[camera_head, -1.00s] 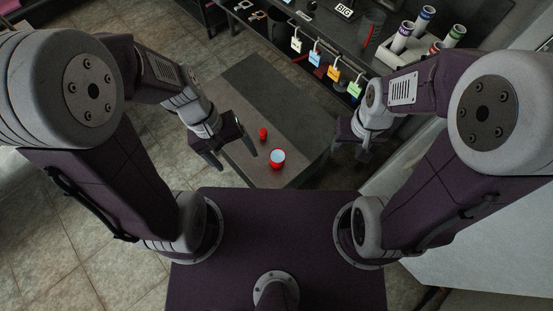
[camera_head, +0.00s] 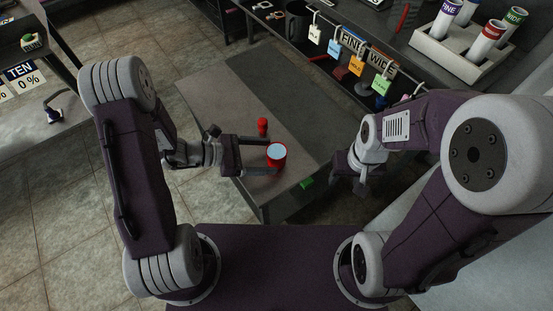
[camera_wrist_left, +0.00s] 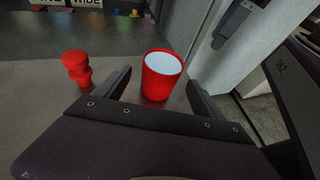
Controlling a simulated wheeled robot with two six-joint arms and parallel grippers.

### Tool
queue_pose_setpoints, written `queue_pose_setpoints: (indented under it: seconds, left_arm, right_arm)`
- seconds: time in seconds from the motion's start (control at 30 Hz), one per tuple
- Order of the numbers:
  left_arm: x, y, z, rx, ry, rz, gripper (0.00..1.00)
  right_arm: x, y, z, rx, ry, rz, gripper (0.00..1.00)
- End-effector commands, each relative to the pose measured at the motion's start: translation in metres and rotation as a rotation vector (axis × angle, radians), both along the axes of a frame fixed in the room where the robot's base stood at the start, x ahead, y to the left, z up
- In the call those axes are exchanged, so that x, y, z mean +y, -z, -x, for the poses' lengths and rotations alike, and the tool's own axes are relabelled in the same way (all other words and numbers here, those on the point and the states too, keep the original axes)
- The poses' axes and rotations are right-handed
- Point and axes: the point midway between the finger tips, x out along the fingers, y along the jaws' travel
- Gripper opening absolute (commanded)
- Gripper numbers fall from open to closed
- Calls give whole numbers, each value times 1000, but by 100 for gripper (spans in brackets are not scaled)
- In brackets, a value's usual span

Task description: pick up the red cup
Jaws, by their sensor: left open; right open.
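The red cup (camera_head: 276,158), with a pale inside, stands upright on a low grey table (camera_head: 218,97). In the left wrist view the cup (camera_wrist_left: 160,76) sits between and just beyond the two fingers. My left gripper (camera_head: 265,155) is open and level, reaching in from the left with its fingers on either side of the cup; I cannot tell if they touch it. It also shows in the left wrist view (camera_wrist_left: 158,90). My right gripper (camera_head: 352,178) is open and empty, off the table's right side.
A small red figure-shaped object (camera_head: 262,127) stands just behind the cup; it is left of the cup in the left wrist view (camera_wrist_left: 77,68). A green item (camera_head: 306,183) is at the table's right edge. A counter with hanging coloured tags (camera_head: 356,66) and a tube rack (camera_head: 458,52) is behind.

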Motion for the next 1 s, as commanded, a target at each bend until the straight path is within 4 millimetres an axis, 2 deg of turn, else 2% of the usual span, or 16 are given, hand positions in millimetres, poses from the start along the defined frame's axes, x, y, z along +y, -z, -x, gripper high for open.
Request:
queue_pose_setpoints:
  seconds: [0.1, 0.27, 0.4, 0.53, 0.77, 0.8, 1.0]
  left_arm:
    - [-13, 7, -3, -1, 4, 0, 80]
    - [-19, 9, -4, -2, 3, -1, 80]
    - [-43, 19, -9, -4, 8, -2, 80]
    - [-60, 24, -13, -2, 5, -1, 80]
    - [-63, 23, -15, -2, 1, -1, 80]
    - [-63, 23, -15, -2, 1, -1, 77]
    - [-63, 23, -15, -2, 1, -1, 21]
  right_arm:
    - [0, 8, 0, 0, 0, 0, 51]
    - [0, 10, 0, 1, 0, 0, 51]
    - [0, 23, 0, 1, 0, 0, 51]
    - [0, 27, 0, 1, 0, 0, 51]
    - [0, 26, 0, 1, 0, 0, 51]
    - [0, 26, 0, 1, 0, 0, 51]
    - [0, 26, 0, 1, 0, 0, 51]
